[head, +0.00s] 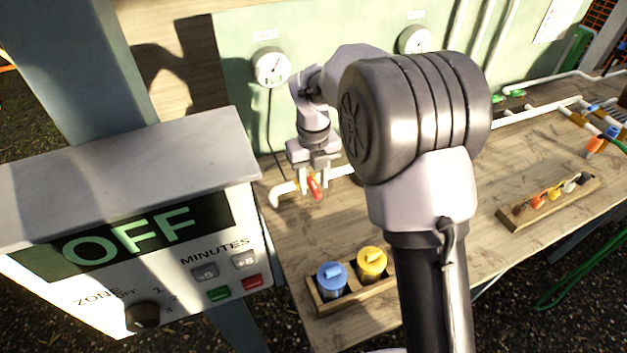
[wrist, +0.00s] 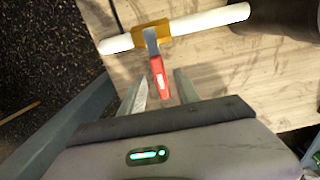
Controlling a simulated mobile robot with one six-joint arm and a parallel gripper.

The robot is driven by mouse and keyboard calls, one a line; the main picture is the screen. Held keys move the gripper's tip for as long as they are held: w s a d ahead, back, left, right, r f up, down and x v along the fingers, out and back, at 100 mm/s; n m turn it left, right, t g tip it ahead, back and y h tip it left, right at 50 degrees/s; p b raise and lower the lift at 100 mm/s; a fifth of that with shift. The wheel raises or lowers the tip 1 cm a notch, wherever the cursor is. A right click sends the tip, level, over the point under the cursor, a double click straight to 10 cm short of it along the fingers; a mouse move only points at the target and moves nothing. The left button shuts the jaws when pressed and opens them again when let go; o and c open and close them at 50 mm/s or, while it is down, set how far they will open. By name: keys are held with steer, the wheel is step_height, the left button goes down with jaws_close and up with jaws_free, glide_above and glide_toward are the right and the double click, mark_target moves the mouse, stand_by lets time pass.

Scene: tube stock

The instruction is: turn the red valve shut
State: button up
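The red valve is a lever with a red grip (wrist: 160,78) on a brass body (wrist: 151,35), set in a white pipe (wrist: 207,21). In the wrist view the lever points from the pipe toward my gripper, across the pipe's line. In the head view the red lever (head: 314,188) shows just below my gripper (head: 318,180). My gripper's two fingers (wrist: 160,94) are apart, with the red grip's end between or just in front of them. I see a gap on both sides, and no clear contact. Part of the pipe is hidden behind my arm in the head view.
A grey control box (head: 130,235) reading OFF stands at the left front. A wooden holder with a blue-capped (head: 332,277) and a yellow-capped container (head: 372,263) sits at the bench's front. A wooden tray (head: 547,205) lies right. Gauges (head: 271,67) hang on the back panel.

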mark_target(314, 185)
step_height(314, 185, up, 17)
steer(key=p, duration=0.6)
steer(key=shift+r, duration=0.2)
steer(key=s+d+r+n+t+y+b, duration=0.1)
steer(key=s+d+r+n+t+b, duration=0.15)
steer(key=s+n, duration=0.75)
steer(key=s+d+r+n+t+y+b, duration=0.15)
steer(key=s+d+n, duration=0.25)
steer(key=s+n, duration=0.55)
steer(key=s+f+n+t, duration=0.1)
steer(key=s+f+n, duration=0.3)
steer(key=s+n, duration=0.4)
steer(key=shift+d+f+t+b, duration=0.2)
steer(key=shift+f+t+b, duration=0.1)
steer(key=shift+t, duration=0.1)
steer(key=shift+n+h, duration=0.25)
